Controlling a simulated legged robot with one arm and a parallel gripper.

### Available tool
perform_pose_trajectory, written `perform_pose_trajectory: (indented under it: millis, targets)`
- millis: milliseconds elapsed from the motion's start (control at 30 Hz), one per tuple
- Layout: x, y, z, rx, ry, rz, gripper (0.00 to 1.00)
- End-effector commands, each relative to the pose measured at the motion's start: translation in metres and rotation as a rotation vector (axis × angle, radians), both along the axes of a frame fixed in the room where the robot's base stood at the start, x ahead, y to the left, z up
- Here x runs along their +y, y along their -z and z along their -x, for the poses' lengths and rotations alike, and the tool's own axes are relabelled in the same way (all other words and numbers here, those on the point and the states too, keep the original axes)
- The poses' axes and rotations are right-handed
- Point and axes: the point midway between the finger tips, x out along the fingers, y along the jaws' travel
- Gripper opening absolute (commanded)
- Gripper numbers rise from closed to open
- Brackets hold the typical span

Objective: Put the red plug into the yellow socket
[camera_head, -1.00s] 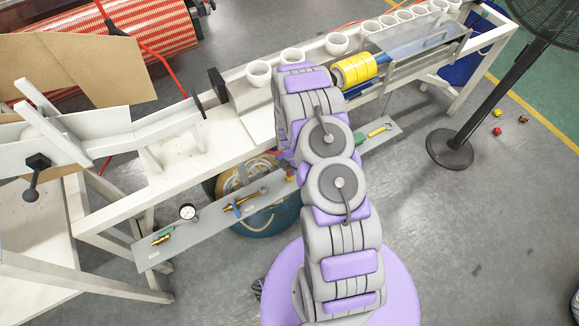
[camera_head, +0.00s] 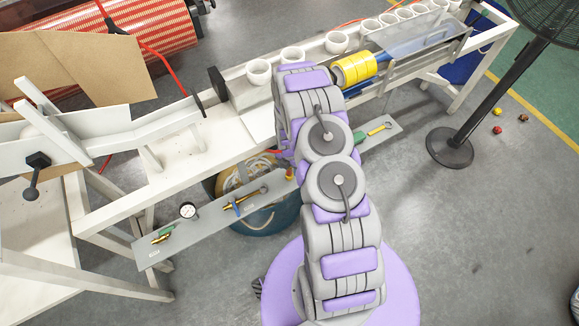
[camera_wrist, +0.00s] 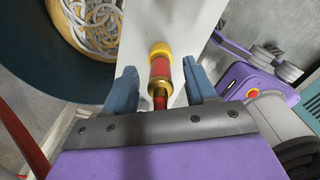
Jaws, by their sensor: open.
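In the wrist view, the red plug (camera_wrist: 160,69) stands between my gripper's two blue-grey fingers. A brass-coloured part is at its near end. A yellow ring, which looks like the yellow socket (camera_wrist: 159,50), is at its far end. Plug and ring look in line and touching, but I cannot tell how deep the plug sits. My gripper (camera_wrist: 158,66) is open, with a gap visible on each side of the plug. In the head view, my arm hides my gripper, and a small red and yellow part (camera_head: 290,174) shows beside it.
A grey shelf (camera_head: 210,228) with tools and a gauge (camera_head: 187,211) runs below the white bench (camera_head: 230,145). A blue bucket (camera_head: 265,220) stands under it. A fan (camera_head: 450,147) stands at right.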

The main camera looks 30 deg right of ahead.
Motion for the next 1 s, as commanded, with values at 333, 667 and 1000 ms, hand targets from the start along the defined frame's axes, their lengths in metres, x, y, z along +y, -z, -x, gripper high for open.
perform_pose_trajectory:
  millis: [333, 667, 1000]
  targets:
    - [0.001, -0.034, 0.0, 0.001, -0.001, -0.001, 0.56]
    - [0.0, -0.105, -0.003, -0.006, 0.0, 0.001, 0.56]
    - [0.0, -0.161, -0.001, -0.002, 0.001, -0.001, 0.56]
